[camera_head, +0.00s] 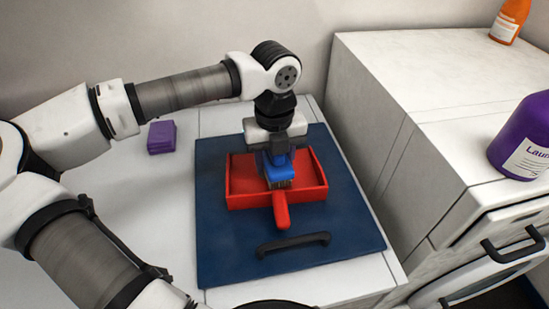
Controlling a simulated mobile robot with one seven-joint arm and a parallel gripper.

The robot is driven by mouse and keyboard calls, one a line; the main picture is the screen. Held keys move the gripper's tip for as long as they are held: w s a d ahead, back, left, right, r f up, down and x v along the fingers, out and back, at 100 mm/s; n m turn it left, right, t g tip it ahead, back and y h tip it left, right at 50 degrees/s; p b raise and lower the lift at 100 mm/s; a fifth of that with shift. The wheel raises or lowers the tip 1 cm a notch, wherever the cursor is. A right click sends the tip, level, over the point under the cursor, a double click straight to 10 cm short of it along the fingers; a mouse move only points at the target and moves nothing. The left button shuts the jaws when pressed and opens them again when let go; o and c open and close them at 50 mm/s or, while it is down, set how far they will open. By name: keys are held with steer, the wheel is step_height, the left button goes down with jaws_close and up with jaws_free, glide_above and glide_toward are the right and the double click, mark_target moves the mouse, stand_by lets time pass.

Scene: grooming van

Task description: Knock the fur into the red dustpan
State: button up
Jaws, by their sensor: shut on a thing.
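The red dustpan (316,172) lies on a dark blue mat, its handle (282,214) toward the front edge. My gripper (278,165) points down above the pan and is shut on a blue brush (279,174). The brush's brownish bristles (281,185) hang down inside the pan's outline, near the wall by the handle. I cannot tell whether the bristles touch the pan. No loose fur can be made out; the brush and my gripper hide part of the pan's floor.
The blue mat or board (228,245) has a black handle (293,244) near its front. A purple folded cloth or block (161,137) lies left on the white counter (170,200). At right stands a higher white cabinet (400,90) with a purple laundry bottle (522,140) and an orange bottle (509,20).

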steer(key=shift+f+b, duration=0.7)
steer(key=shift+b, duration=0.45)
stand_by(1.7)
steer(key=shift+r, duration=0.1)
steer(key=shift+r+p, duration=1.25)
steer(key=shift+r, duration=1.7)
steer(key=shift+f, duration=0.1)
